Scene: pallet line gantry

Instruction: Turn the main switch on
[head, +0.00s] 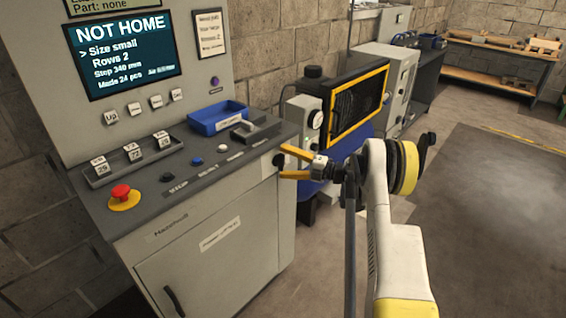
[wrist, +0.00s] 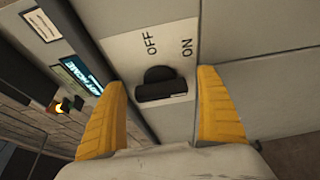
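The main switch (wrist: 163,90) is a black rotary knob with a bar handle on a pale plate marked OFF and ON, in the wrist view. Its bar lies roughly across the picture, below both words. In the head view the switch (head: 279,160) is a small dark knob on the console's right side. My gripper (head: 284,161) has its yellow fingers apart, close to the knob. In the wrist view my gripper (wrist: 162,82) has one finger on each side of the switch, with gaps between. Whether the fingertips reach past the knob's face cannot be told.
The console (head: 230,225) carries a screen (head: 122,55) reading NOT HOME, a red emergency button (head: 122,194) and a blue tray (head: 218,118). A yellow-framed machine (head: 357,105) stands behind my gripper. Open floor (head: 490,230) lies to the right.

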